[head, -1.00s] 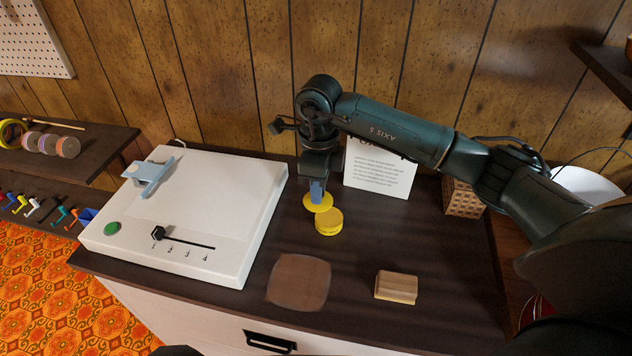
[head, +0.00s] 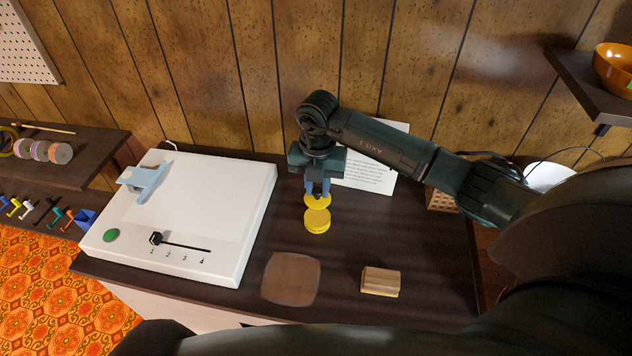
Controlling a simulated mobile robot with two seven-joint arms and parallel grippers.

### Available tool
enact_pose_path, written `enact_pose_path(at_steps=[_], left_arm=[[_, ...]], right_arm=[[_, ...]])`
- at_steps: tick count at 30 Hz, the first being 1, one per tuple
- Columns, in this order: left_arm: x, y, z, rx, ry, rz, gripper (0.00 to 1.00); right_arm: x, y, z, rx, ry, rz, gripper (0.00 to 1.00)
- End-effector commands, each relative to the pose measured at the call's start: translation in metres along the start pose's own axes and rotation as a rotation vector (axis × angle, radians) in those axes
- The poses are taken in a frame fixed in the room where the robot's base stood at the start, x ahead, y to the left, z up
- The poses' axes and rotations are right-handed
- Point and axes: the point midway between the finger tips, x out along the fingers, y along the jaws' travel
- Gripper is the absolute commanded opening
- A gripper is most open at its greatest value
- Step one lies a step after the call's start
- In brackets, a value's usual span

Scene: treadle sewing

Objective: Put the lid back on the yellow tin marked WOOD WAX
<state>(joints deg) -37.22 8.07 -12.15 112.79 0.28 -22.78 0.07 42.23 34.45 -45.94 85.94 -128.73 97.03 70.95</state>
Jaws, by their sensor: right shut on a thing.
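The yellow tin (head: 317,222) stands on the dark worktop, right of the white machine. Its marking is too small to read from here. My right gripper (head: 318,190) points down just behind the tin and is shut on a thin yellow disc, the lid (head: 318,202). In the picture the lid's near edge meets or overlaps the tin's far edge, and I cannot tell whether they touch. The fingers hide part of the lid. My left gripper is not in view.
A white flatbed machine (head: 255,215) with a slider and green button fills the left. A brown square pad (head: 291,279) and a wooden block (head: 381,281) lie in front. A printed sheet (head: 379,170) stands behind my right arm. Worktop (head: 345,245) right of the tin is clear.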

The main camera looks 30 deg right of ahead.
Motion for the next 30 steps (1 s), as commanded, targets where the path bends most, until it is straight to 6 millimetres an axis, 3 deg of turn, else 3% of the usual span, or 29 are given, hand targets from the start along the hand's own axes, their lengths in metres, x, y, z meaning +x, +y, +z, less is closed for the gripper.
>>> enact_pose_path(at_steps=[9, 18, 30], left_arm=[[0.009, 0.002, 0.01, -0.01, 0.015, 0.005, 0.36], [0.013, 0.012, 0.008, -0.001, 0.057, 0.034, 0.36], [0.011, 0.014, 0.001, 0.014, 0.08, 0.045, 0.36]], right_arm=[[0.026, 0.0, 0.0, -0.002, 0.0, 0.0, 0.0], [0.054, 0.0, 0.0, -0.004, 0.001, -0.001, 0.0], [0.061, 0.0, 0.0, -0.004, 0.0, 0.0, 0.0]])
